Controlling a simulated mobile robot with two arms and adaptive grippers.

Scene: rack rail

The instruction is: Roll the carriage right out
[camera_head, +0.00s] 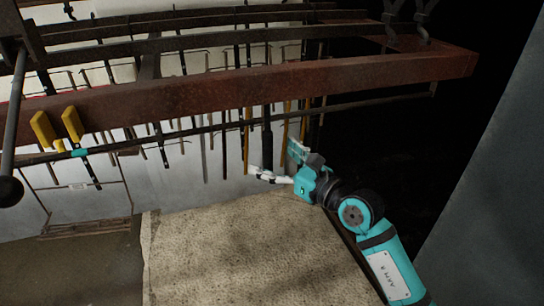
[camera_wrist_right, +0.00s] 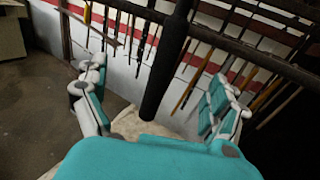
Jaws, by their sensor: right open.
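A rust-brown rack beam (camera_head: 250,88) runs across the head view, with dark rails above it. A thin dark rail (camera_head: 380,103) runs below it. I cannot tell which part is the carriage. A thick black bar (camera_head: 267,135) hangs down below the beam; it also shows in the right wrist view (camera_wrist_right: 165,65). My right gripper (camera_head: 276,163) is open at the bar's lower end. In the wrist view the bar shows between its spread fingers, with gaps on both sides. My left gripper is not in view.
Several thin rods hang along the rack, some yellow (camera_head: 247,140). A dark rod with a ball end (camera_head: 10,190) is at the far left. A pale rough slab (camera_head: 240,250) lies below. The right side is dark.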

